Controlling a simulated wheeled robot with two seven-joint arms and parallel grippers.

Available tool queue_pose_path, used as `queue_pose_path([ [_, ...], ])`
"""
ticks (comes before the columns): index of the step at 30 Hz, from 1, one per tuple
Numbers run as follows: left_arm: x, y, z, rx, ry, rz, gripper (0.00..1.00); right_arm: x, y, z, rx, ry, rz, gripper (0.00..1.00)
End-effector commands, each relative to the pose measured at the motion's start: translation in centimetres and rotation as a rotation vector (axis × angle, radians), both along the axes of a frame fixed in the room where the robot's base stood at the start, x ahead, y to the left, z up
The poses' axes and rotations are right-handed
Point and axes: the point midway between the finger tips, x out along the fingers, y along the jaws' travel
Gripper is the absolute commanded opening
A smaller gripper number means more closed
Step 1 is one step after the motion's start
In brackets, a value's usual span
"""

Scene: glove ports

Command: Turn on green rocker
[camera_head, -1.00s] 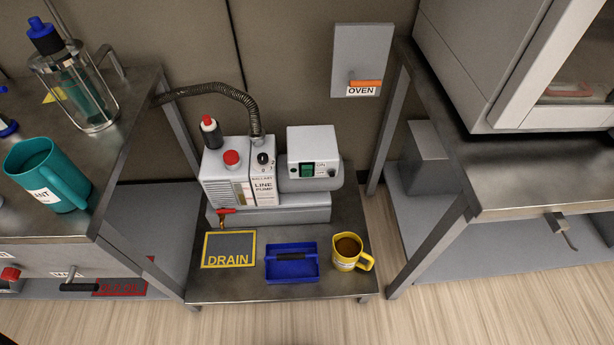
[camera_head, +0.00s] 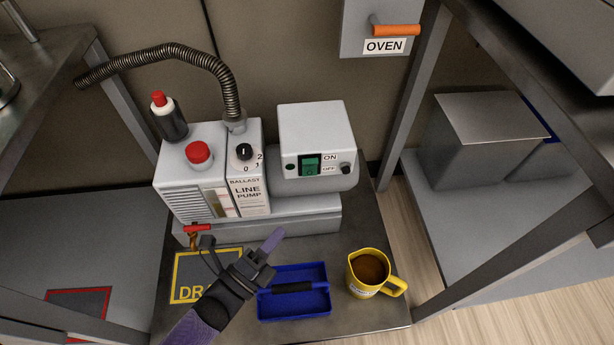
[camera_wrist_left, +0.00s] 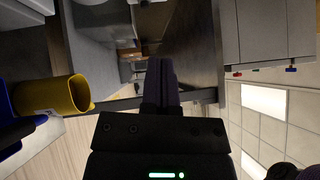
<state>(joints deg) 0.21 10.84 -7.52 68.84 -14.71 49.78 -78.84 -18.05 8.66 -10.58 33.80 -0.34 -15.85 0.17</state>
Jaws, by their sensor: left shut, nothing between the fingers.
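The green rocker (camera_head: 309,166) sits on the front of a white control box (camera_head: 315,132) at the right end of the line pump, beside ON and OFF labels and a black knob. My left gripper (camera_head: 275,238) is shut and empty. It shows in front of the pump base, below and left of the rocker in the head view, and apart from it. Its shut fingers also show in the left wrist view (camera_wrist_left: 161,82); I cannot make out the rocker there. My right gripper is not in view.
A blue tray (camera_head: 293,318) and a yellow mug (camera_head: 370,272) of brown liquid stand on the low table near my left gripper. A ribbed hose (camera_head: 190,50) arches above the pump. A red-capped bottle (camera_head: 167,118) stands at its left. Table legs flank both sides.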

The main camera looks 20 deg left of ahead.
Motion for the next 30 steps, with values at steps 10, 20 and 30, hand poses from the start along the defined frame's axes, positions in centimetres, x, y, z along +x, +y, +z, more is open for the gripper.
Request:
queue_pose_path([
  [10, 5.1, -2.2, 0.4, -0.003, 0.001, 0.000, 0.00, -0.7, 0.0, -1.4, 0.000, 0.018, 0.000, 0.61],
  [20, 11.2, -3.0, 1.5, 0.001, 0.004, 0.001, 0.00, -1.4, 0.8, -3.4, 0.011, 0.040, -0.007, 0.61],
  [30, 12.7, -2.3, 2.2, -0.002, 0.004, 0.001, 0.00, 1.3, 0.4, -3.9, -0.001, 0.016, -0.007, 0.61],
])
